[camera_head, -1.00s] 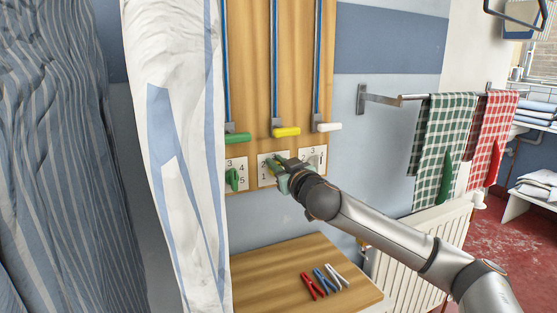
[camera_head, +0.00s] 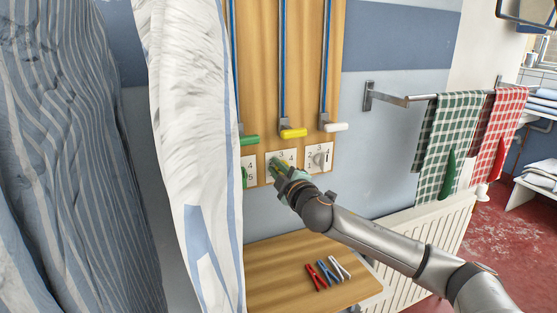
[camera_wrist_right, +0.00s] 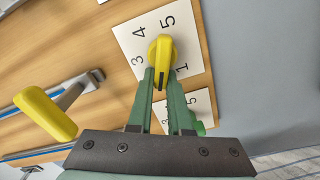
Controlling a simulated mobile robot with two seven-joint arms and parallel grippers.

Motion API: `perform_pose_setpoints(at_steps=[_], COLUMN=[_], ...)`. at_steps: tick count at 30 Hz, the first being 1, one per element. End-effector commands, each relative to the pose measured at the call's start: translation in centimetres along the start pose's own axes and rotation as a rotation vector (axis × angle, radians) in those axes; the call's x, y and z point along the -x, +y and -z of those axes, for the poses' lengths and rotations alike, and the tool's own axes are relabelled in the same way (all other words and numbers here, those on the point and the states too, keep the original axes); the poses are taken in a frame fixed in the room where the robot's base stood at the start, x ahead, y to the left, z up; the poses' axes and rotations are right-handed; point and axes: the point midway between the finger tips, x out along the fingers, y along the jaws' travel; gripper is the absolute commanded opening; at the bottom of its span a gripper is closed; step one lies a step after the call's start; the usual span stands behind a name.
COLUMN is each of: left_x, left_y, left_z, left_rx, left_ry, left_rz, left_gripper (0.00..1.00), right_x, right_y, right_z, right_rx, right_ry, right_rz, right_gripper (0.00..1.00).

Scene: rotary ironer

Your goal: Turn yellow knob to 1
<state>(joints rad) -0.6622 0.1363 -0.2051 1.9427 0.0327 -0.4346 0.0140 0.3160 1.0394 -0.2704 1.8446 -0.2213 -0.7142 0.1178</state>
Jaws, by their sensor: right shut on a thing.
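The yellow knob (camera_wrist_right: 162,58) sits on a white number plate (camera_wrist_right: 196,42); 3, 4, 5 and 1 show around it in the wrist view. My right gripper (camera_wrist_right: 161,72) has its green fingers on both sides of the knob, shut on it. A black mark on the knob faces towards the gripper, between 3 and 1; the number there is hidden by the fingers. In the head view the right gripper (camera_head: 277,168) is at the middle plate (camera_head: 293,155) and covers most of the knob. My left gripper is not in view.
Above the plates hang a green lever (camera_head: 240,140), a yellow lever (camera_head: 293,133) and a white lever (camera_head: 335,127). A white knob (camera_head: 319,159) is to the right. A white striped sheet (camera_head: 195,120) hangs close on the left. Pegs (camera_head: 328,272) lie on the shelf below.

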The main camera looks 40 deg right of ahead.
Motion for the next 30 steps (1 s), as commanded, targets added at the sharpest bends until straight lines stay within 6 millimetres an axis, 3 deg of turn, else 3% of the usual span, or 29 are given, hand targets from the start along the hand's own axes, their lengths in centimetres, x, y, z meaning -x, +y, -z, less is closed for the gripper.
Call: perform_pose_setpoints(at_steps=[11, 30], left_x=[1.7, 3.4], left_y=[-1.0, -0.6], left_z=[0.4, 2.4], left_rx=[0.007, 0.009], left_ry=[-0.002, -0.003], left_rz=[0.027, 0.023], left_gripper=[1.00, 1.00], right_x=[0.0, 0.0], right_y=[-0.9, -2.2], right_z=[-0.1, -1.0], right_rx=[0.359, 0.870], right_ry=[-0.001, 0.000], right_rz=[0.003, 0.002], right_gripper=[0.00, 0.00])
